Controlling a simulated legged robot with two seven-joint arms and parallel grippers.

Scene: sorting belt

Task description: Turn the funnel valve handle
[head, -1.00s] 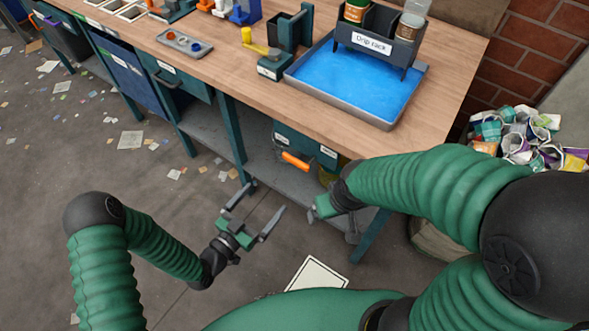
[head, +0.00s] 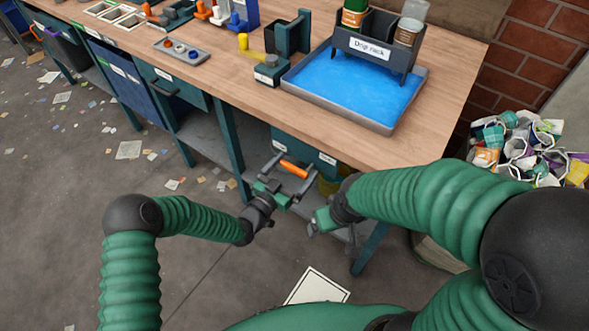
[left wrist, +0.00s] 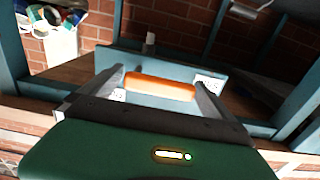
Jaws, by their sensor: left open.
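An orange bar handle (head: 294,168) on a blue-green bin (head: 325,160) shows below the bench top in the head view. In the left wrist view the orange handle (left wrist: 160,86) lies across the picture between my fingers. My left gripper (head: 291,172) is open, with its fingers either side of the handle in the picture; I cannot tell whether they touch it. No funnel is clearly visible, so I cannot tell which handle is its valve handle. A yellow lever (head: 243,41) stands on the bench. My right gripper (head: 320,221) is partly hidden, its jaws unclear.
A drip rack (head: 372,62) stands in a blue-floored tray (head: 345,90) on the wooden bench (head: 220,75). The bench edge and a teal leg (head: 228,145) are near my left gripper. A heap of used cups (head: 525,145) is at right. Paper scraps litter the floor.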

